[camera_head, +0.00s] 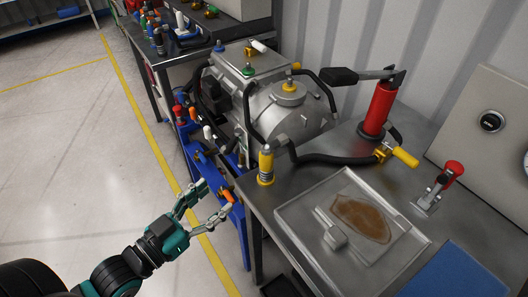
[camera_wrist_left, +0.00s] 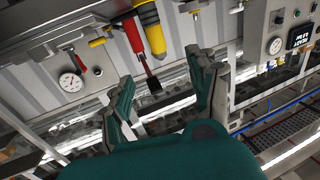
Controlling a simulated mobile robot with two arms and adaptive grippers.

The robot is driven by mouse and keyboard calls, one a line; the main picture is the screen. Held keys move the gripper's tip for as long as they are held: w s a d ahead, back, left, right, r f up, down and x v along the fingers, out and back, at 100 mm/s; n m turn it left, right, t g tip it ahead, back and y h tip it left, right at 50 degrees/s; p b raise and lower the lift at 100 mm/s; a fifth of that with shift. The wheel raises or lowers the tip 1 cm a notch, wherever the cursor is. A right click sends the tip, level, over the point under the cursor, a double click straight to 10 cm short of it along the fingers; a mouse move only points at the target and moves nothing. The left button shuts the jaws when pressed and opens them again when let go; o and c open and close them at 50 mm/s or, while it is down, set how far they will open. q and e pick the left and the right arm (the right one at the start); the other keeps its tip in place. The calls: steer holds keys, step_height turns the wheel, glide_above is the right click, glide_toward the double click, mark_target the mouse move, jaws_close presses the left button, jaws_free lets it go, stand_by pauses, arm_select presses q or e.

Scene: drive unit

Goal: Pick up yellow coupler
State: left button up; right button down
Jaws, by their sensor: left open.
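The yellow coupler (camera_head: 265,166) stands upright on the near left corner of the metal worktable, with dark bands near its base. A yellow cylinder (camera_wrist_left: 149,20) shows at the top of the left wrist view; I cannot tell for sure that it is the coupler. My left gripper (camera_head: 213,198) is open and empty. It is to the lower left of the coupler, off the table's left edge and apart from it. Its two fingers (camera_wrist_left: 160,75) also show spread in the left wrist view. My right gripper is not in view.
A clear tray (camera_head: 300,215) with a brown stain lies on the worktable, right of the coupler. A grey drive unit (camera_head: 285,105) and blue rack (camera_head: 238,225) are close by.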

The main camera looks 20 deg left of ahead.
mark_target(261, 159)
arm_select(q)
steer(key=x, duration=0.3)
steer(key=p+x, duration=0.1)
steer(key=x, duration=0.3)
steer(key=r+p+x, duration=0.1)
steer(key=x, duration=0.3)
steer(key=shift+d, duration=0.3)
steer(key=x, duration=0.2)
steer(key=p+x, duration=0.1)
steer(key=x, duration=0.3)
steer(key=shift+a+f+p, duration=0.1)
steer(key=shift+f+p, duration=0.2)
steer(key=shift+p, duration=0.1)
steer(key=shift+s, duration=0.1)
steer(key=shift+c, duration=0.5)
steer(key=shift+r, duration=0.1)
jaws_close()
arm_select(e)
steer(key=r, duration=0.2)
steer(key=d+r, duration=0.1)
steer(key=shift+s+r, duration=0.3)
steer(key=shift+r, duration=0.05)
